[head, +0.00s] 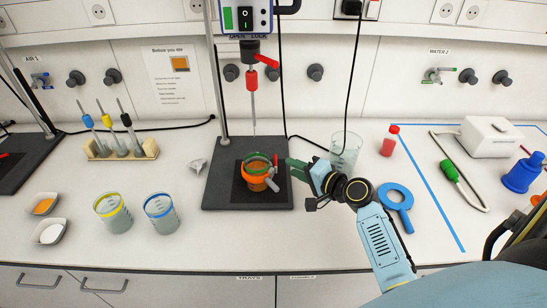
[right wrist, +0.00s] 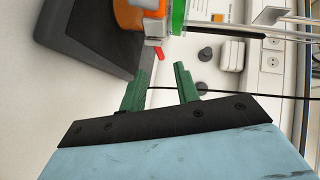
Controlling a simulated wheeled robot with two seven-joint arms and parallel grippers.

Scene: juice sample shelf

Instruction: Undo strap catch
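An orange strap (head: 254,179) goes around a small beaker of brown liquid (head: 258,168) under the overhead stirrer. The beaker has a green band (head: 249,158) near its rim. A grey catch (head: 271,185) sits on the strap's right front side, with a small red part near it. My right gripper (head: 290,170) is just right of the beaker, apart from the catch. In the right wrist view my gripper (right wrist: 160,72) is open and empty; the orange strap (right wrist: 128,15), grey catch (right wrist: 152,9) and green band (right wrist: 178,14) show beyond its fingers. My left gripper is out of view.
The beaker stands on a dark stand base (head: 220,190), beneath a stirrer shaft with a red part (head: 252,80). An empty glass beaker (head: 345,152) stands behind my right gripper.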

